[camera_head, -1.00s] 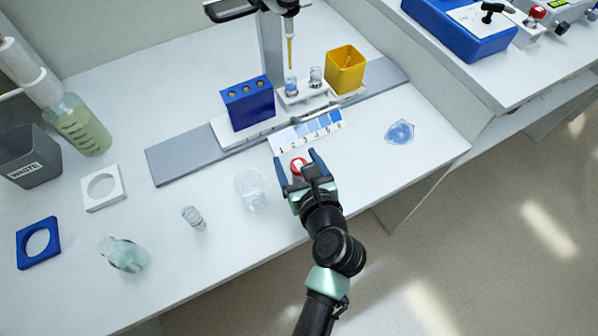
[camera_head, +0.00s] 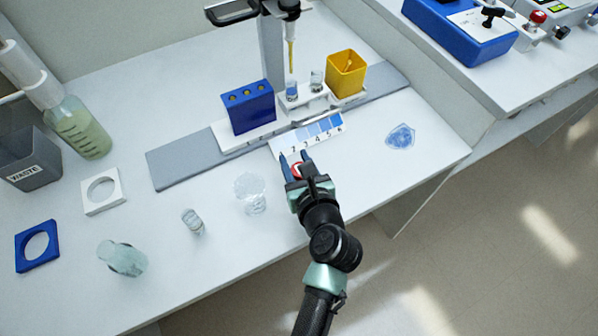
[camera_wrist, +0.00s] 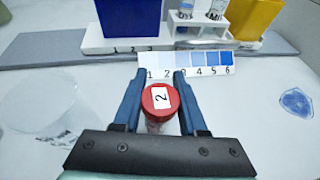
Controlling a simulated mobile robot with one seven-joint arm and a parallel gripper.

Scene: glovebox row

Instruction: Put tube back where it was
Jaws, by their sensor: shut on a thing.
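The tube has a red cap marked 2 (camera_wrist: 161,98); its cap also shows in the head view (camera_head: 297,170). My gripper (camera_wrist: 161,100) is shut on the tube, with one blue finger on each side of the cap. In the head view my gripper (camera_head: 297,163) is low over the bench, just in front of the numbered colour card (camera_head: 325,128). The tube's lower part is mostly hidden by my gripper. A blue block with several holes in its top (camera_head: 248,108) stands behind and to the left, on a white base numbered 1, 2, 3 (camera_wrist: 112,47).
Two small vials (camera_head: 292,90) (camera_head: 317,79) stand in a white holder beside a yellow bin (camera_head: 346,74). A blue puddle-like patch (camera_head: 400,136) lies right.

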